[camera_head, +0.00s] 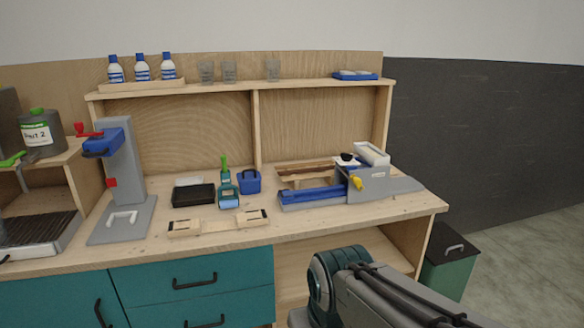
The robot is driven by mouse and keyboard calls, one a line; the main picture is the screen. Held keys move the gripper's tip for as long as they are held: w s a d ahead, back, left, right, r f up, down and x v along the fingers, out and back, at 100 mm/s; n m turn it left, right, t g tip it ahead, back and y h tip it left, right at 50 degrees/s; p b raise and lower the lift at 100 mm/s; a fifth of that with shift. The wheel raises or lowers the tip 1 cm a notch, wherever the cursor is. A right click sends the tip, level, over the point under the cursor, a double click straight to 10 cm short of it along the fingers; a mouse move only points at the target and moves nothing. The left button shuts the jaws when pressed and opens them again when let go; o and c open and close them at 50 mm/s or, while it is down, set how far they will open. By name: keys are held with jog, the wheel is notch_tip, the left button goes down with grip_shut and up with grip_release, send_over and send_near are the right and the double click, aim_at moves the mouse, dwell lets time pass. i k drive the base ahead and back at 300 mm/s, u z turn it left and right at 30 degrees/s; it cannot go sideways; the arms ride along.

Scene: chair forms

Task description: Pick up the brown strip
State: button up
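A thin dark brown strip (305,172) lies at the back right of the workbench, behind the blue and grey machine (312,195). Light wooden pieces lie close around it, and I cannot tell which of them it touches. Its right end is near the machine's grey body and may be partly hidden. My arm shows at the bottom right in front of the bench, but its gripper end is not in the picture.
A wooden jig (218,222) lies at the front edge. A grey press (121,175) stands left. The shelf (230,88) overhangs the back.

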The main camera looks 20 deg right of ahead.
aim_at(325, 162)
jog(key=z, duration=0.3)
jog(key=i, duration=0.35)
jog(key=z, duration=0.8)
jog(key=i, duration=1.5)
jog(key=u, duration=0.55)
